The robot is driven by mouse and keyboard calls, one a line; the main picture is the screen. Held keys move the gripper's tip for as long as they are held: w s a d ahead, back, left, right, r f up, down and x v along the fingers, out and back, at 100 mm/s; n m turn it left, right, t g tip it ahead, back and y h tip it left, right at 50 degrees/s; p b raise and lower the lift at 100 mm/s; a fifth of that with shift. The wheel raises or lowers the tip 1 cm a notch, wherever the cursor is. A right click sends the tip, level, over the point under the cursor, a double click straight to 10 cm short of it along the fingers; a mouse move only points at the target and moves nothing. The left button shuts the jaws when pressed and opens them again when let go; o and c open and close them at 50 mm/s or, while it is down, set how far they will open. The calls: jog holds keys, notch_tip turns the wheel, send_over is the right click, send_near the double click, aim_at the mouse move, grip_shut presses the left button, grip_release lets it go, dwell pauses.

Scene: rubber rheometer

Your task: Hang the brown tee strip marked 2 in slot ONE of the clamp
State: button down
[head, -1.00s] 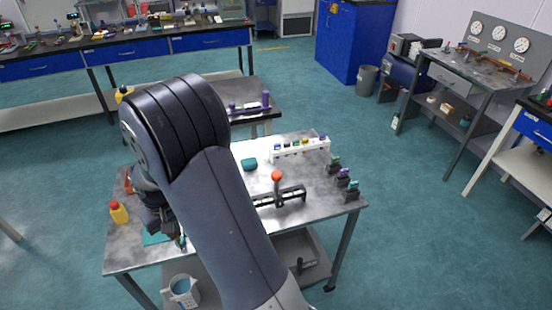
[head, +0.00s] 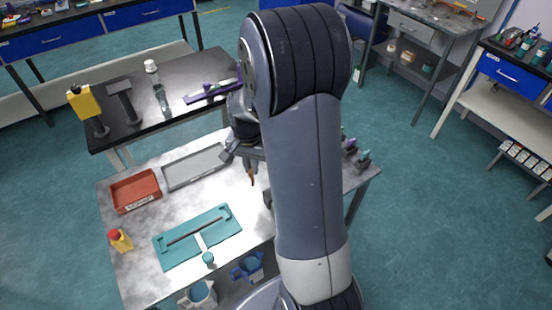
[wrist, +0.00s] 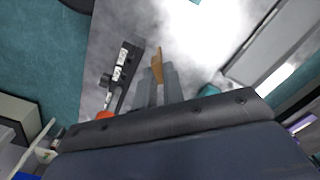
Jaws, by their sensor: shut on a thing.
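My gripper (head: 247,158) is shut on a brown strip (head: 252,177), which hangs below the fingers above the metal table. In the wrist view the strip (wrist: 157,66) stands out past the grey fingers (wrist: 163,85). Its mark cannot be read. The dark clamp (wrist: 120,75), with white labels along its bar and an orange knob (wrist: 106,115), lies left of the strip in the wrist view, apart from it. The slot numbers are not legible. In the head view my arm hides most of the clamp.
A teal block (wrist: 208,90) lies right of the strip in the wrist view. Small dark holders (head: 362,160) stand at the right edge.

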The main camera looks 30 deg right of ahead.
jog(key=s+d+r+m, duration=0.2)
jog(key=s+d+m, duration=0.2)
jog(key=m, duration=0.4)
jog(key=shift+d, duration=0.65)
jog(key=shift+a+r, duration=0.1)
jog(key=shift+f+b, duration=1.4)
jog(key=shift+f, duration=0.6)
jog(key=shift+f, duration=0.1)
jog(key=shift+f+b, duration=2.3)
jog(key=shift+f, duration=0.55)
